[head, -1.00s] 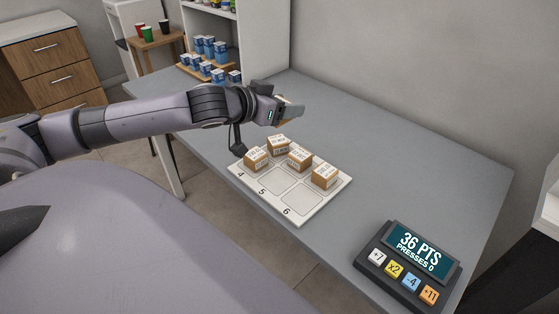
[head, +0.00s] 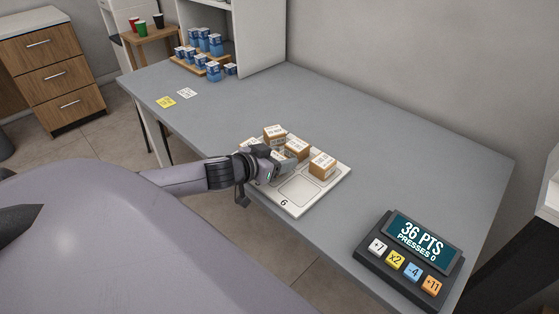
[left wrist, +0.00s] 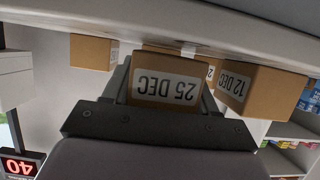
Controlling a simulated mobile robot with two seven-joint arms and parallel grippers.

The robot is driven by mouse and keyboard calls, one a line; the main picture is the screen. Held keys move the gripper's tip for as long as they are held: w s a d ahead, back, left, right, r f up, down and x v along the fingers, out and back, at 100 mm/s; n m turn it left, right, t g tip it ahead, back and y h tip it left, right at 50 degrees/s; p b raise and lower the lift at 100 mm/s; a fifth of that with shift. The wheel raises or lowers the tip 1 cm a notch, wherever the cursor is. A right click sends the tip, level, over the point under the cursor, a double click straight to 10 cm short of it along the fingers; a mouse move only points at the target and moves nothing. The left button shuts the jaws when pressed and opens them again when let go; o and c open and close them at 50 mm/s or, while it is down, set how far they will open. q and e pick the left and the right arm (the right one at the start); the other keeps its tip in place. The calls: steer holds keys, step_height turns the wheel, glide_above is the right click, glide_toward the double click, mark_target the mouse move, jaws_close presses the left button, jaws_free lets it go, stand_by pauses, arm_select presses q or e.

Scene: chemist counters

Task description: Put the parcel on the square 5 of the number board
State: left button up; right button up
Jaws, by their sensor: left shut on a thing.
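My left gripper (head: 283,165) is low over the white number board (head: 297,207), around square 5. It is shut on a brown cardboard parcel (left wrist: 166,90) labelled "25 DEC", seen between the fingers in the left wrist view. The head view hides this parcel and square 5 behind the gripper. Whether the parcel touches the board I cannot tell. Square 6 (head: 299,188) is bare. Other boxes stand on the board: a far-row box (head: 275,135), a middle one (head: 297,149), a right one (head: 323,166) and one mostly hidden by the gripper. My right gripper is out of view.
A dark button panel (head: 408,262) reading "36 PTS, PRESSES 0" stands at the front right. Yellow and white notes (head: 166,102) lie at the left of the grey counter (head: 400,165). Blue-and-white cartons (head: 206,42) stand at the far end. The counter behind the board is clear.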

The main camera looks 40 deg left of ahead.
arm_select(q)
steer(key=shift+f, duration=0.2)
steer(key=shift+f, duration=0.15)
steer(key=o, duration=1.1)
steer(key=shift+r, duration=0.25)
steer(key=v, duration=0.5)
steer(key=shift+s+r, duration=0.1)
steer(key=shift+s, duration=0.25)
steer(key=shift+p+v, duration=0.75)
steer(key=shift+v, duration=2.05)
steer(key=s+d+f+g, duration=0.2)
steer(key=s+d+f, duration=0.45)
steer(key=f, duration=0.45)
steer(key=shift+m+g+h, duration=0.5)
steer(key=shift+m+h, duration=0.1)
steer(key=shift+m, duration=0.2)
steer(key=s+d+f, duration=0.1)
steer(key=d, duration=0.3)
steer(key=s+d+f, duration=0.1)
steer(key=d+f, duration=0.1)
steer(key=d, duration=0.2)
steer(key=s+d+f, duration=0.2)
steer(key=d, duration=0.2)
steer(key=shift+d+f, duration=0.15)
steer(key=shift+f, duration=0.05)
